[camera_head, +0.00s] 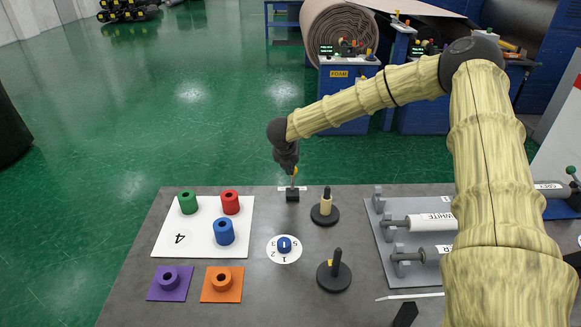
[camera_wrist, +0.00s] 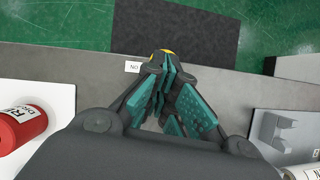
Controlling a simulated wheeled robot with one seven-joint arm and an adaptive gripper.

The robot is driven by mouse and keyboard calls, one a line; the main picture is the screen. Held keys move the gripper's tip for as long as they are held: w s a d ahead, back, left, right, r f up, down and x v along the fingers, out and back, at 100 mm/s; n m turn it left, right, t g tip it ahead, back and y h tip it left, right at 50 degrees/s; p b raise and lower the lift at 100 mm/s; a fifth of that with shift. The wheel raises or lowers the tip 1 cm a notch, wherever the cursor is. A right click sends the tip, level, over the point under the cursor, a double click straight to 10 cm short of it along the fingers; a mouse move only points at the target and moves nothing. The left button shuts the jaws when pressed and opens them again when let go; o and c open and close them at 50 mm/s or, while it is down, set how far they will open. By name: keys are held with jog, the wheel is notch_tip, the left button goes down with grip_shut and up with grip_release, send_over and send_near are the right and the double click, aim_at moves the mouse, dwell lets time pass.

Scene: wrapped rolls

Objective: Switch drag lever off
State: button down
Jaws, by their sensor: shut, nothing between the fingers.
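The drag lever (camera_head: 292,195) stands at the far edge of the grey table, with a black base and a thin stem. Its yellow tip (camera_wrist: 158,52) shows at the ends of my fingers in the wrist view. A white label (camera_wrist: 132,67) beside it reads ON, upside down. My gripper (camera_wrist: 165,72) is shut with nothing between its teal-padded fingers, right at the lever's tip. In the head view it hangs just above the lever. Fingers hide most of the lever in the wrist view. I cannot tell which way the lever leans or whether the fingers touch it.
Left on the table, a white board (camera_head: 168,245) holds green, red and blue rolls. A blue numbered dial (camera_head: 284,245) and two black-based posts (camera_head: 334,276) stand mid-table. A grey rack (camera_head: 381,206) with rolls is at right.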

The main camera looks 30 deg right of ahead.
jog(key=shift+r, duration=0.1)
notch_tip(320, 180, up, 10)
jog(key=a+p, duration=0.1)
jog(key=p, duration=0.3)
jog(key=shift+s+a+f+p, duration=0.2)
jog(key=shift+s+a+p, duration=0.1)
jog(key=shift+s+p, duration=0.1)
